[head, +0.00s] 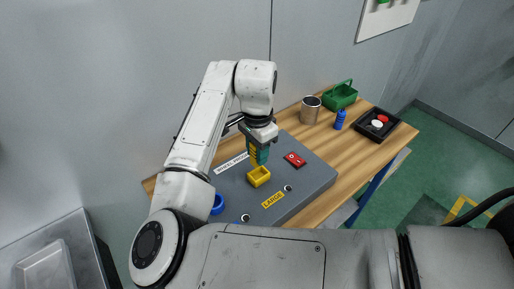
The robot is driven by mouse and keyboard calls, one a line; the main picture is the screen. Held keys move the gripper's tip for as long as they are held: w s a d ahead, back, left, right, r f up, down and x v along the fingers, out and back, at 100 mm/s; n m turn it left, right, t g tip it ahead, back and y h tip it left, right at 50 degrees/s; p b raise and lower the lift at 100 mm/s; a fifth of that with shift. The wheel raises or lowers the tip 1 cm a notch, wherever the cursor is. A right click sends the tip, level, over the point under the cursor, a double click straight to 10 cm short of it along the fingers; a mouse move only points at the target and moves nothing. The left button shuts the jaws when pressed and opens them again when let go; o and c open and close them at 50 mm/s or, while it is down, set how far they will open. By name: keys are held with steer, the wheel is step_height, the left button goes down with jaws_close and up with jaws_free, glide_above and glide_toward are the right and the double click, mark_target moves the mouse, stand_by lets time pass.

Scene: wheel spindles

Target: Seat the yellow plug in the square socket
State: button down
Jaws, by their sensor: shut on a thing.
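My gripper (260,158) with dark teal fingers hangs above the grey panel, pointing down. It is shut on the yellow plug (253,147), of which only a narrow yellow part shows beside the fingers; its lower end is hard to make out. The yellow square socket (259,178) stands on the panel just below the fingertips in the picture, with its open top facing up. A small gap seems to show between fingertips and socket, but I cannot tell the exact height or alignment.
The grey panel (310,178) bears a red switch (295,160), a blue round socket (218,204) and a yellow LARGE label (273,200).

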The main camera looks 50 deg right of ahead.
mark_target(257, 167)
steer(key=shift+f+b, duration=0.8)
steer(key=shift+f, duration=0.85)
steer(key=shift+f+b, duration=0.35)
steer(key=shift+f, duration=1.2)
stand_by(1.1)
steer(key=c, duration=0.7)
jaws_free()
steer(key=shift+r, duration=0.1)
step_height(257, 167, up, 11)
steer(key=shift+f+b, duration=0.15)
steer(key=shift+b, duration=0.25)
